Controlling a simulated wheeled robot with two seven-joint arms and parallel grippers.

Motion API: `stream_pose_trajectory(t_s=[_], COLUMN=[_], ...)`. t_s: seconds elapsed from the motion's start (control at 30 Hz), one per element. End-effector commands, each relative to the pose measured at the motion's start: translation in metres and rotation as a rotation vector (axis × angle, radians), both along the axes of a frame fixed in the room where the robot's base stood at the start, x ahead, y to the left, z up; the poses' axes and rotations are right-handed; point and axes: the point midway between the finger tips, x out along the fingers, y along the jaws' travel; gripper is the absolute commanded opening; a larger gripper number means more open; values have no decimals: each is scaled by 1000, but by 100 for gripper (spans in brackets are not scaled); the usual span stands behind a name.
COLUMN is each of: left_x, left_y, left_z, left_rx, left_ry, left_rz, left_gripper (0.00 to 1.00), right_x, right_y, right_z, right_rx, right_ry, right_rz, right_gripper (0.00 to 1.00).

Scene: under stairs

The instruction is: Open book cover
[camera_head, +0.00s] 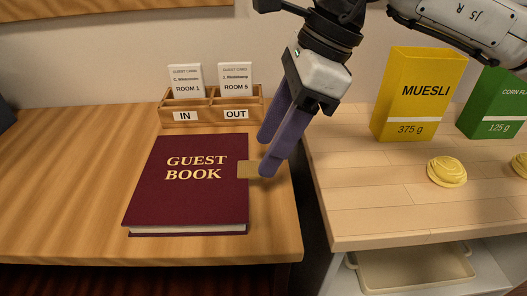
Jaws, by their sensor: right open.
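The guest book (187,183) lies on the wooden desk in the head view. It has a dark red cover with gold letters, and the cover is closed. A tan tab (246,170) sticks out from the book's right edge. My right gripper (265,155) comes down from the upper right. Its purple fingers are open, with the tips at the tab and just right of the book. One fingertip overlaps the tab's right end; I cannot tell whether it touches. My left gripper is not in view.
A wooden card holder (212,107) marked IN and OUT stands behind the book. Right of a gap, a lighter counter (375,195) bears a yellow muesli box (418,95), a green box (497,103) and yellow round pieces (446,171). The desk left of the book is clear.

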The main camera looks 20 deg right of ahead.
Motion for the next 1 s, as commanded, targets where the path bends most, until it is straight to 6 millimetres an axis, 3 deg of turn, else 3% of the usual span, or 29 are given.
stream_pose_trajectory(t_s=[0.2,0.53,0.83,1.0], left_x=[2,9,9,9], left_y=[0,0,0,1], left_z=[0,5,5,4], left_rx=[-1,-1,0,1], left_ry=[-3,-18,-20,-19], left_rz=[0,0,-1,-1], left_gripper=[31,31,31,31], right_x=[2,3,3,3], right_y=[9,10,10,10], right_z=[-22,-26,-25,-25], right_rx=[0,0,0,0], right_ry=[0,0,0,0], right_rz=[1,1,1,1], right_gripper=[50,50,1,0])
